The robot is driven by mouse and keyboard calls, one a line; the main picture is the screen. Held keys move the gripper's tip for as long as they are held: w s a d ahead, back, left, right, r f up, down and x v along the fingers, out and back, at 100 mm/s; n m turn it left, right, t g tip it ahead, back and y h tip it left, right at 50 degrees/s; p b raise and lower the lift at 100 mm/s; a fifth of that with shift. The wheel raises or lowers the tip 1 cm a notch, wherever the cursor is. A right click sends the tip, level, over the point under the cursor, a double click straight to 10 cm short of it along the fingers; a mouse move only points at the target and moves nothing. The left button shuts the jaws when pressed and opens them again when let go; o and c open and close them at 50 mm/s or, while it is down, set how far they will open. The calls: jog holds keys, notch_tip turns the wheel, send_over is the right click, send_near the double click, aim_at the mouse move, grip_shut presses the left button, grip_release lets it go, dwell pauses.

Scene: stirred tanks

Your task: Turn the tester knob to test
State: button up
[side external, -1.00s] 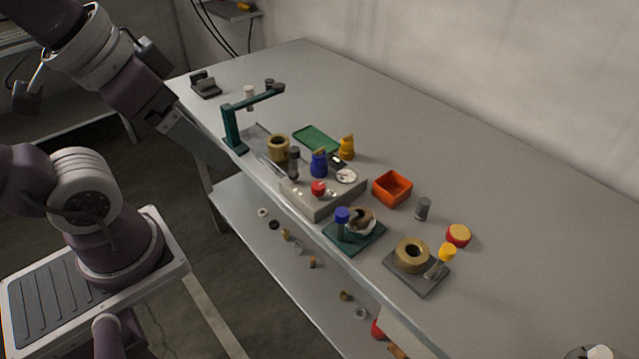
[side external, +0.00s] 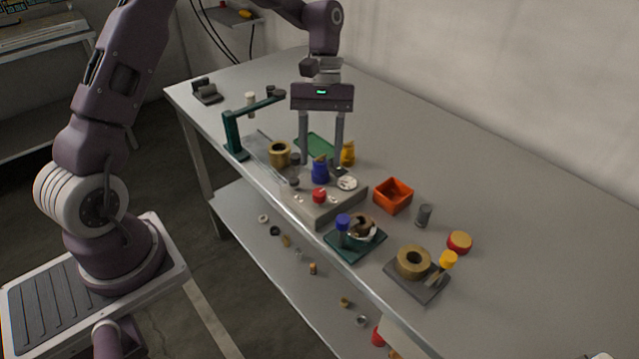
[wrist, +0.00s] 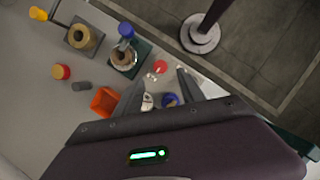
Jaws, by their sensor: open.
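The tester looks to be a grey box (side external: 325,210) near the table's front edge. On its top are a red round knob or button (side external: 319,194), a white dial (side external: 347,183) and small pale marks. A blue knob-like piece (side external: 319,172) stands at its back; I cannot tell which part is the tester knob. My gripper (side external: 321,163) is open, pointing down above the back of the box, its fingers to either side of the blue piece. In the wrist view, the blue piece (wrist: 170,100) shows between the fingers, and the red knob (wrist: 160,67) lies beyond the tips.
An orange bin (side external: 393,195) stands right of the box. A green stand (side external: 232,135) with an arm is at left. A yellow piece (side external: 348,153) and brass ring (side external: 279,153) stand close by. A green plate with a blue-capped post (side external: 343,222) is in front. The table's back right is clear.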

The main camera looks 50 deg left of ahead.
aim_at(320, 192)
jog(key=x, duration=0.7)
grip_shut()
